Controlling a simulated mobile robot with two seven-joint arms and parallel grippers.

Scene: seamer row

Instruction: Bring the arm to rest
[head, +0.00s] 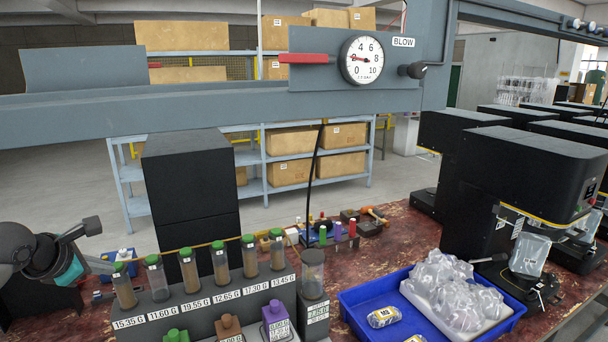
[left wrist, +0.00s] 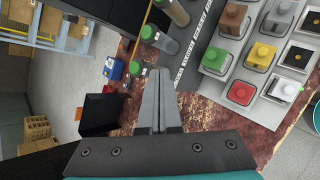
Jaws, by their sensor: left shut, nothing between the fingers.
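My left gripper (head: 90,227) is at the left edge of the head view, beside the left end of the row of green-capped tubes (head: 187,268). Its fingers are together with nothing between them. They also show shut in the left wrist view (left wrist: 158,75), over the table's edge by the tube rack. My left arm is dark with a teal band, and most of it lies outside the head view. My right gripper is in neither view.
A blue tray (head: 357,309) with clear bags stands at the front right. Black machines (head: 527,172) line the right side. A grey beam (head: 200,112) with a dial gauge (head: 361,60) crosses above. A black box column (head: 190,190) stands behind the tubes.

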